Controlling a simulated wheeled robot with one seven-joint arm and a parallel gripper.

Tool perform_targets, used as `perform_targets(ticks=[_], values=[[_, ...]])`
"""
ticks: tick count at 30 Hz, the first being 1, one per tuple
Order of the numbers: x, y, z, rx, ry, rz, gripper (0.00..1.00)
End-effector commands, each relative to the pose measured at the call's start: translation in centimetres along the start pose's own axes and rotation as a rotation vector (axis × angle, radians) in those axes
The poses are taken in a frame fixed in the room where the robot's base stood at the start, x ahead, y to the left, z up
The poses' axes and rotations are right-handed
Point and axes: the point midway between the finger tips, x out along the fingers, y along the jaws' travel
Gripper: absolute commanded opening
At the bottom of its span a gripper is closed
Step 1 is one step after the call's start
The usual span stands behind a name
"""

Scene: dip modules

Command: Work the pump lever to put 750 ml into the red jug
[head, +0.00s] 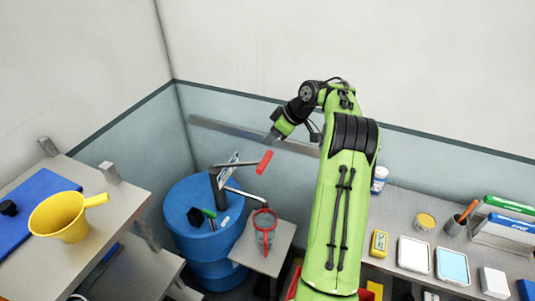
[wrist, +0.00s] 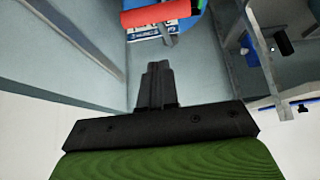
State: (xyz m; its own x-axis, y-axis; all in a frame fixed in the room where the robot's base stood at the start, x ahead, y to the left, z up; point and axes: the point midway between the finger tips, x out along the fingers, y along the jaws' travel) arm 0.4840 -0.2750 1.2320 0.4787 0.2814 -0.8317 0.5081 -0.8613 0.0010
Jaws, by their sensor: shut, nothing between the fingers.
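A pump with a metal lever stands on the blue drum (head: 185,215). The lever's red grip (head: 264,161) points up and right; it also shows in the wrist view (wrist: 158,13). The red jug (head: 265,214) has a red rim and handle and stands on a small grey stand, below the end of the pump's spout (head: 245,194). Its liquid level cannot be read. My gripper (head: 271,138) is above the red grip, apart from it. In the wrist view my gripper (wrist: 157,68) is shut and empty, with the red grip beyond its fingertips.
The small stand (head: 272,262) is beside the drum. The right bench holds a yellow tin (head: 425,221), a yellow device (head: 379,243) and trays (head: 413,254). Walls close the back.

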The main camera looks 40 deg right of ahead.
Motion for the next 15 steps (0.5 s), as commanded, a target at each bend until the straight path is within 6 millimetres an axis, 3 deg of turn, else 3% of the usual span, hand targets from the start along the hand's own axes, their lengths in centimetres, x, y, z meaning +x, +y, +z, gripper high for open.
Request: perform_targets(ticks=[6,15], values=[[4.6,-0.1,0.6,0.004,-0.004,-0.003,0.00],[6.7,0.0,2.8,0.000,-0.001,0.000,0.00]])
